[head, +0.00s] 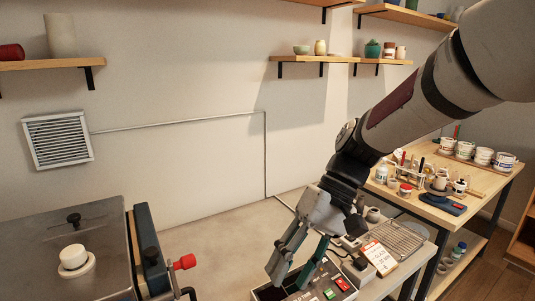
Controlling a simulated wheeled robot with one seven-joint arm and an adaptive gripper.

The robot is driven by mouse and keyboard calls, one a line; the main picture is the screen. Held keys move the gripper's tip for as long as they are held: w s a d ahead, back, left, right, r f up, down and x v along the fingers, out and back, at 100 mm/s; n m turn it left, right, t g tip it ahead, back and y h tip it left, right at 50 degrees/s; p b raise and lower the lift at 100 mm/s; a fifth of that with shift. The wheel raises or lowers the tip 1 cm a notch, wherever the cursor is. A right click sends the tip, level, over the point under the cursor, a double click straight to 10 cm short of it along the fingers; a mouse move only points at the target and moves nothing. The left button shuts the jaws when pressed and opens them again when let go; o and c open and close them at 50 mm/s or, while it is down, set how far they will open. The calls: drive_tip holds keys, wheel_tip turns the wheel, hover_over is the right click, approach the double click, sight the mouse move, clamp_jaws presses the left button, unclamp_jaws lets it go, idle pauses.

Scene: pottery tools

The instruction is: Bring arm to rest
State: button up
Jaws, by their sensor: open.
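My gripper (296,258) hangs at the end of my arm in the lower middle of the head view. Its two fingers point down and stand apart, with nothing seen between them. The fingertips are over or just in front of a dark box with red and green buttons (335,290) at the bottom edge. I cannot tell whether they touch it. My arm comes in from the upper right and hides part of the wall and the table behind it.
A metal machine (70,240) with a white knob and a red handle stands at the lower left. A small table with a wire rack (398,240) and a printed card (379,257) is right of my gripper. A wooden workbench (455,222) holds pots and jars. Wall shelves (315,59) hang above.

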drive_tip(key=s+d+r+m+t+h, duration=0.1)
drive_tip(key=s+d+r+t+h, duration=0.2)
drive_tip(key=s+d+t, duration=0.2)
drive_tip(key=s+d+r+m+t+h, duration=0.2)
drive_tip(key=s+d+r+t, duration=0.1)
drive_tip(key=d, duration=0.6)
drive_tip(key=shift+s+d+m+t+h+b, duration=0.3)
drive_tip(key=shift+s+d+t+h+b, duration=0.1)
drive_tip(key=shift+s+t, duration=0.55)
drive_tip(key=shift+r, duration=0.1)
